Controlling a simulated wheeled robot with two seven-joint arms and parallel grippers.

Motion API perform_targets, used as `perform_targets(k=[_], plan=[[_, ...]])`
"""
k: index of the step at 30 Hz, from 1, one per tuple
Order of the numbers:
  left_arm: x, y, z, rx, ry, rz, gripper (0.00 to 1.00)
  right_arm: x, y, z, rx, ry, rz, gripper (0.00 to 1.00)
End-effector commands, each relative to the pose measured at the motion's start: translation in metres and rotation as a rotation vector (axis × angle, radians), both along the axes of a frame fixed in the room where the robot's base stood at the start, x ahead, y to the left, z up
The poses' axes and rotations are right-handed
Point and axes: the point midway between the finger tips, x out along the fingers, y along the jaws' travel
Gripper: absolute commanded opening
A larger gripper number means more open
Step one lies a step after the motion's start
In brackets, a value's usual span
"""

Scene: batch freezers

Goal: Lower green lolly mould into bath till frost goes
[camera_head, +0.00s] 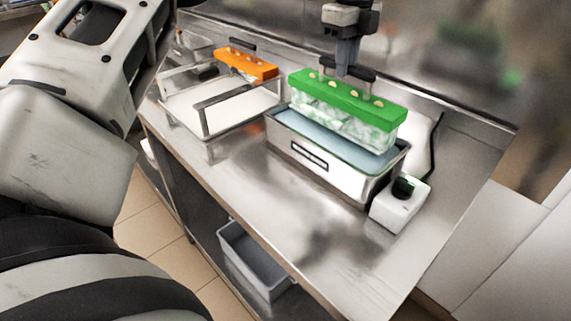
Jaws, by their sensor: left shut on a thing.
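The green lolly mould (343,99) has a green top with several pale sticks and white-frosted, pale green pockets below. It hangs roughly level over the steel bath (318,165), which holds bluish liquid. I cannot tell whether the bottoms of its pockets touch the liquid. My left gripper (346,68) points down from above and is shut on the mould's dark handle (362,73). The rest of the left arm fills the left side of the view. My right gripper is not in view.
An orange mould (246,63) sits at the back of a steel-framed white tray (222,110) left of the bath. A white box with a dark green knob (401,204) stands at the bath's right end. The counter in front (285,212) is clear. A grey bin (250,262) is below.

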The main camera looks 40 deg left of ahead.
Motion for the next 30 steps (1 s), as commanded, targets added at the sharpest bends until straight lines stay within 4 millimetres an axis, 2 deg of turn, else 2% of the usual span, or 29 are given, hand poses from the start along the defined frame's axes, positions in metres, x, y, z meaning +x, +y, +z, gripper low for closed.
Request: perform_targets(k=[30], plan=[[0.000,0.000,-0.051,-0.001,-0.003,0.000,0.00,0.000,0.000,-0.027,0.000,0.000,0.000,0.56]])
